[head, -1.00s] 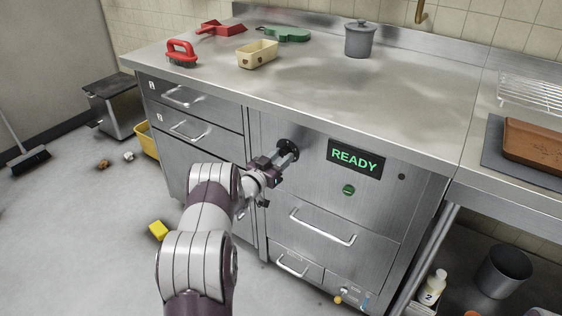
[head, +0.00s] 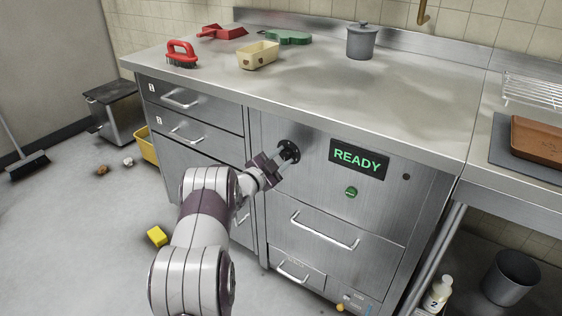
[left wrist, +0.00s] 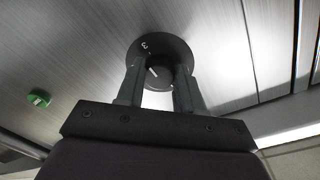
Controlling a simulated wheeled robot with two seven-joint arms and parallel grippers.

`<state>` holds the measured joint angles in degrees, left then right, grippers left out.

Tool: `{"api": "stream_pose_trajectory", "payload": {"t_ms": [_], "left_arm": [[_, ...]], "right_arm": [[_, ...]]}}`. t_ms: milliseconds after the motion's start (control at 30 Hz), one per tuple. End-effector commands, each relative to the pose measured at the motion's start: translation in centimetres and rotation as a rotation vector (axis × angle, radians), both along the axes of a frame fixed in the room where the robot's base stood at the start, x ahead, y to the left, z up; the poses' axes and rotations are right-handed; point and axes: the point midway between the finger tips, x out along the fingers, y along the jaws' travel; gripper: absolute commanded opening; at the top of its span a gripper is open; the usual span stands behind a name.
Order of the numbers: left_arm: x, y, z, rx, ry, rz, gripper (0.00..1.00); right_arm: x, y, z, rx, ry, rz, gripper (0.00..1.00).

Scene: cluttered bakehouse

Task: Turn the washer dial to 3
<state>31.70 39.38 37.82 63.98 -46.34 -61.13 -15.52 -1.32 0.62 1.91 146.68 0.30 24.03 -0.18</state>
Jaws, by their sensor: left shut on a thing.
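The washer dial (head: 289,149) is a round black disc on the steel front, left of the READY display (head: 359,159). In the left wrist view the dial (left wrist: 176,47) shows a white 3 at its upper left, and its central knob bears a white pointer line slanting toward the upper left. I cannot tell whether the line meets the 3 exactly. My left gripper (head: 283,160) is at the dial; its two fingers (left wrist: 158,88) are shut on the knob, one on each side. The other dial marks are hidden or unreadable. My right gripper is not in view.
A green button (head: 351,192) sits below the display, above a drawer handle (head: 325,230). The counter holds a red brush (head: 181,53), a cream tub (head: 258,55) and a grey lidded pot (head: 361,41). A yellow block (head: 157,236) lies on the open floor.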

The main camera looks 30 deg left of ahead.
Motion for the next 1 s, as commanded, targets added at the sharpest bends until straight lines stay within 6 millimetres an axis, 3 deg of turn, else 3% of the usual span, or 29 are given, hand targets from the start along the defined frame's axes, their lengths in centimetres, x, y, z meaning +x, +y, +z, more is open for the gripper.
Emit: {"api": "stream_pose_trajectory", "payload": {"t_ms": [667,700,767,1000], "left_arm": [[-0.03,-0.03,-0.14,0.059,-0.001,0.000,0.06],[-0.03,-0.03,-0.14,0.059,-0.001,0.000,0.43],[-0.03,-0.03,-0.13,0.059,-0.002,-0.001,0.62],[-0.01,-0.01,-0.04,0.058,-0.003,0.000,0.62]], "right_arm": [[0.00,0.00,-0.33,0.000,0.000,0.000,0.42],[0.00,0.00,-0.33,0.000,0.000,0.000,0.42],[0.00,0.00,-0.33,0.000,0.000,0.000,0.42],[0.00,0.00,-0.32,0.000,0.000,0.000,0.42]]}}
